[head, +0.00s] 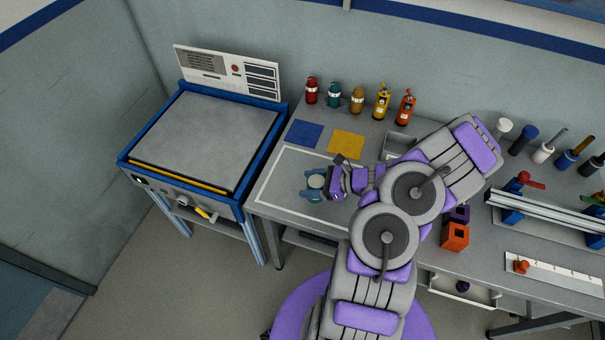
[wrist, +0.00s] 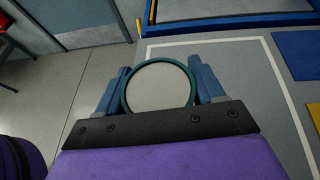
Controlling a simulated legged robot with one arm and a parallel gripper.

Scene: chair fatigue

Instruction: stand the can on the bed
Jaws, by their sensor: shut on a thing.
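The can (head: 316,182) shows as a pale round top with a teal rim. In the wrist view the can (wrist: 160,88) sits between the two blue fingers, its top facing the camera. My gripper (head: 309,184) is shut on the can, over the white-outlined area of the workbench. Whether the can's base touches the bench is hidden. The bed (head: 210,135) is a bare grey square plate in a blue frame, left of the gripper. Its blue edge also shows at the top of the wrist view (wrist: 235,20).
A yellow bar (head: 178,176) runs along the bed's front edge, and a control panel (head: 228,72) stands behind it. Blue (head: 304,134) and yellow (head: 346,144) mats lie on the bench. Several bottles, including a red one (head: 311,90), line the wall. The bed's top is clear.

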